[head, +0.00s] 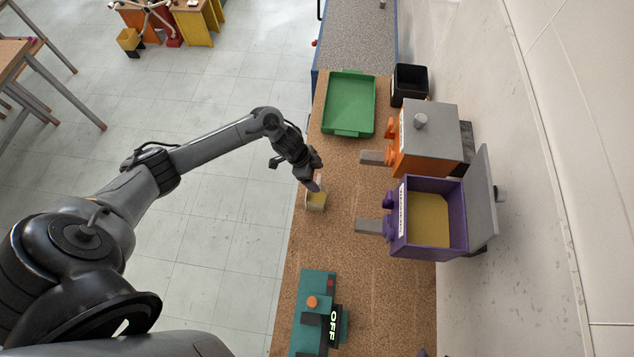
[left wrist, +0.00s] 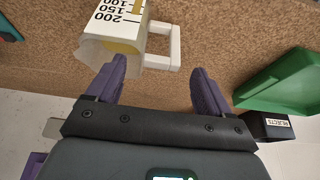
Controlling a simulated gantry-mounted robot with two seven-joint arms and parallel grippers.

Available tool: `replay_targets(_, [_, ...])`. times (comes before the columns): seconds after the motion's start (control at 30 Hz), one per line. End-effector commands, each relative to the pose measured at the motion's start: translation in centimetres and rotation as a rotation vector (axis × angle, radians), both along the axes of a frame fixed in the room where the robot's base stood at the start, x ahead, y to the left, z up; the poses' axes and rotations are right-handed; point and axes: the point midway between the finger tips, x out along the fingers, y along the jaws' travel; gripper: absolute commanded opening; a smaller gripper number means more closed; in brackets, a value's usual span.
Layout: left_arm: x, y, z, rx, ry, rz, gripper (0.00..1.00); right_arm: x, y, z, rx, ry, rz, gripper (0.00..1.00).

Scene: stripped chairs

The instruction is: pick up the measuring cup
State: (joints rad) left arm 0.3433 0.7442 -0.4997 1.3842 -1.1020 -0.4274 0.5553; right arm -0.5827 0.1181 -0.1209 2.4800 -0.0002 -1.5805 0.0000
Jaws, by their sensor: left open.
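The measuring cup (head: 316,201) stands near the left edge of the cork-coloured bench in the head view, with something yellowish inside. In the left wrist view the cup (left wrist: 112,38) is white with black marks reading 200, 150 and 100, and its handle (left wrist: 162,62) points right. My left gripper (head: 312,184) is right at the cup in the head view. In the left wrist view its two purple fingers (left wrist: 160,66) are spread apart, with the handle just beyond and between their tips. Nothing is held. My right gripper is not in view.
A green tray (head: 348,102) and a black bin (head: 409,82) lie farther up the bench (head: 343,255). An orange hopper (head: 418,148) and a purple hopper (head: 407,245) stand at the right. A teal device reading OFF (head: 317,285) is nearer.

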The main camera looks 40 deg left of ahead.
Motion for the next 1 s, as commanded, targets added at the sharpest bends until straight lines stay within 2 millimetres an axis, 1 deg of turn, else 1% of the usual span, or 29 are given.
replay_targets(0.13, [0.2,-0.4,-2.0,-0.002,0.003,0.001,0.81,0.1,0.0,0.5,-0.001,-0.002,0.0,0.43])
replay_targets(0.3, [0.6,-0.9,-3.5,-0.002,0.0,0.001,0.81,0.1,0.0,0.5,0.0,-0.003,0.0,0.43])
replay_targets(0.4, [0.6,-0.9,-3.8,0.0,0.001,0.0,0.81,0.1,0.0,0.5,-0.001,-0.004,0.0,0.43])
replay_targets(0.6, [0.6,-0.9,-3.8,0.001,0.001,-0.001,0.81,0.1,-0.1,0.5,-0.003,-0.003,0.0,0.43])
replay_targets(0.77, [0.6,-0.9,-3.8,0.0,0.0,-0.001,0.56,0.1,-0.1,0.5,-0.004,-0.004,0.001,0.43])
replay_targets(1.0, [0.6,-0.9,-3.8,0.0,0.0,0.0,0.2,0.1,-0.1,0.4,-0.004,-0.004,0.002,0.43])
